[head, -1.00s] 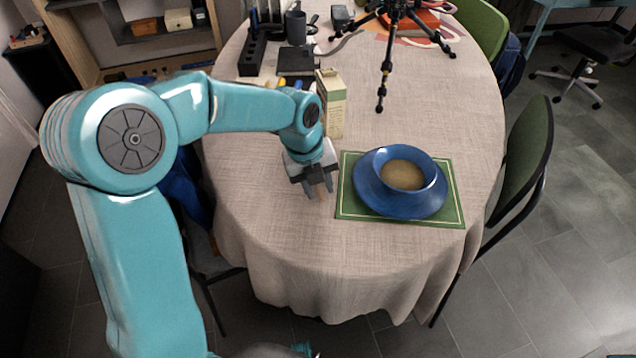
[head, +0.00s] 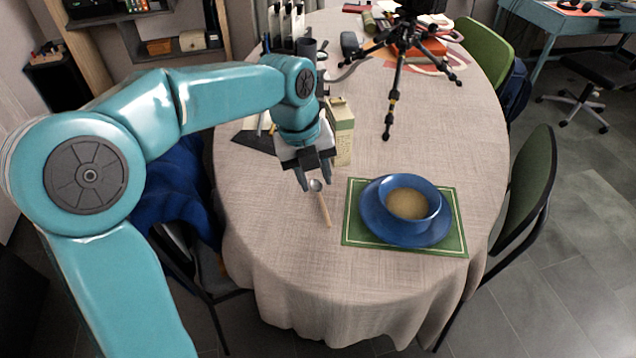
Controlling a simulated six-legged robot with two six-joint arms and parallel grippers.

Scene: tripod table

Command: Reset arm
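My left gripper (head: 316,185) hangs over the table just left of the green placemat (head: 358,238), its two fingers spread apart. A spoon (head: 323,208) with a grey bowl and a wooden handle appears to lie on the tablecloth, left of the placemat. Its bowl end shows between and just below the fingertips, and its handle points toward the near edge. The fingers do not look closed on it. A blue bowl (head: 434,207) with tan contents stands on a blue plate (head: 376,222) on the placemat. My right gripper is not in view.
A carton (head: 342,140) stands close behind my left gripper. A black tripod (head: 398,75) stands further back on the round table (head: 290,270). A dark cup and other items crowd the back left. The near tablecloth is clear. Green chairs (head: 532,180) stand at the right.

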